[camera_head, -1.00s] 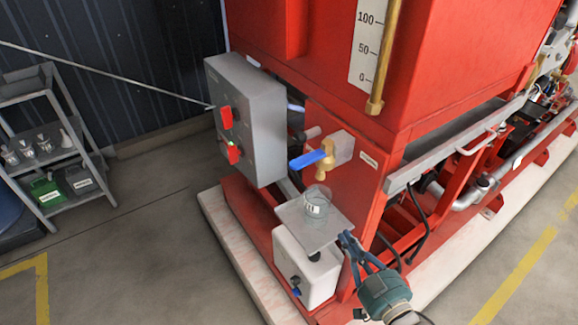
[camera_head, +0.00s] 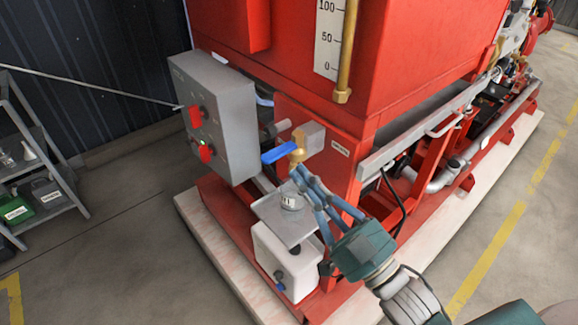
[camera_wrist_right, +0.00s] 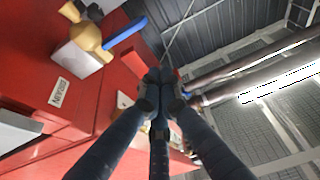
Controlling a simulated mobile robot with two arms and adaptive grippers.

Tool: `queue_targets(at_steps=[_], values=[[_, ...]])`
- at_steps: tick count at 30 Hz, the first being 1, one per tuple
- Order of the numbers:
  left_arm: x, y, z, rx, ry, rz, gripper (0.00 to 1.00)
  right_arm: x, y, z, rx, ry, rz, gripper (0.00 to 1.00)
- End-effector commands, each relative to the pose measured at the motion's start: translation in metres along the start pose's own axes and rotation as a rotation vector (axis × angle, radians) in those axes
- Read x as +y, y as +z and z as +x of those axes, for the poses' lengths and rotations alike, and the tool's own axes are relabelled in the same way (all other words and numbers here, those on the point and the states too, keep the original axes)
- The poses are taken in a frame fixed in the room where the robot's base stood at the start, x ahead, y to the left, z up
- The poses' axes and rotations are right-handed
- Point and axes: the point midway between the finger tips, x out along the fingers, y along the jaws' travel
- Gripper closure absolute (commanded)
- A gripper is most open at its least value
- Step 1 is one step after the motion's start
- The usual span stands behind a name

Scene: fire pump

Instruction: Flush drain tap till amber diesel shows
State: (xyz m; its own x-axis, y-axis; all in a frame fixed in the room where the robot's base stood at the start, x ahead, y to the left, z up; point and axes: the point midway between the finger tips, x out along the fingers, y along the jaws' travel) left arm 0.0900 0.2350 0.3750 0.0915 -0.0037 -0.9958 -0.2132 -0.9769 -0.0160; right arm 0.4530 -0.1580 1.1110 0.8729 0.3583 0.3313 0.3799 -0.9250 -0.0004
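The brass drain tap (camera_head: 299,142) projects from a pale block on the red tank's lower panel. Its blue lever (camera_head: 279,152) points left; in the wrist view the tap (camera_wrist_right: 88,38) and lever (camera_wrist_right: 126,32) are at upper left, apart from the fingers. A clear sample glass (camera_head: 291,202) stands on the grey plate (camera_head: 268,211) below the tap, partly covered by my fingers. My right gripper (camera_head: 298,173) is in front of the glass, below the tap. Its fingertips (camera_wrist_right: 160,82) come together with nothing visible between them. No flow shows. My left gripper is out of view.
A white container (camera_head: 290,268) stands below the plate. A grey control box (camera_head: 226,120) with red switches is left of the tap. A shelf (camera_head: 50,208) with canisters stands far left. The floor between shelf and skid is clear.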

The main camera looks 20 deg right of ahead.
Motion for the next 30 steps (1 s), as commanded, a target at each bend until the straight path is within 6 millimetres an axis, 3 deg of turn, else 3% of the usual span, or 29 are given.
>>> queue_targets(at_steps=[15, 17, 21, 30], values=[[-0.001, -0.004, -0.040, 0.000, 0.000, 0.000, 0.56, 0.000, -0.005, 0.098, 0.002, 0.000, -0.001, 1.00], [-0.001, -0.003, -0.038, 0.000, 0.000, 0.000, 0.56, 0.001, 0.013, 0.090, -0.008, 0.003, 0.003, 1.00], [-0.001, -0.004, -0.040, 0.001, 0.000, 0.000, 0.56, 0.000, 0.029, 0.083, -0.004, 0.002, 0.001, 1.00], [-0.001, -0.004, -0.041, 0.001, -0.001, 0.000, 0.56, 0.000, 0.038, 0.079, -0.001, 0.000, 0.000, 1.00]])
